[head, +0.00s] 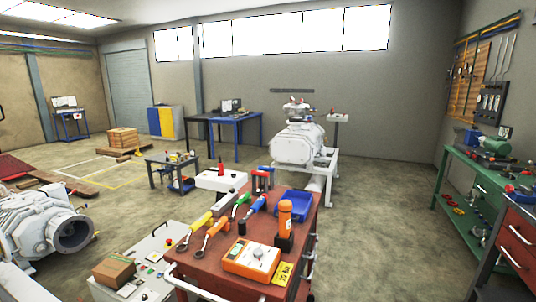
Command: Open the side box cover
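I cannot tell for certain which part is the side box cover. A white vacuum pump machine (296,146) stands on a white frame behind the red tool cart. A grey-white control box (150,250) with a red button and a handle is left of the cart, partly hidden by it. A smaller white box (220,181) with a red-topped item is behind the cart. No cover stands visibly open. Neither of my grippers is in view.
The red tool cart (208,284) carries wrenches, an orange meter (251,262) and a blue tray (293,205). A cardboard box (114,271) sits on the control box. Another large white machine (40,228) is at left. A green workbench (480,175) lines the right. Floor between cart and bench is clear.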

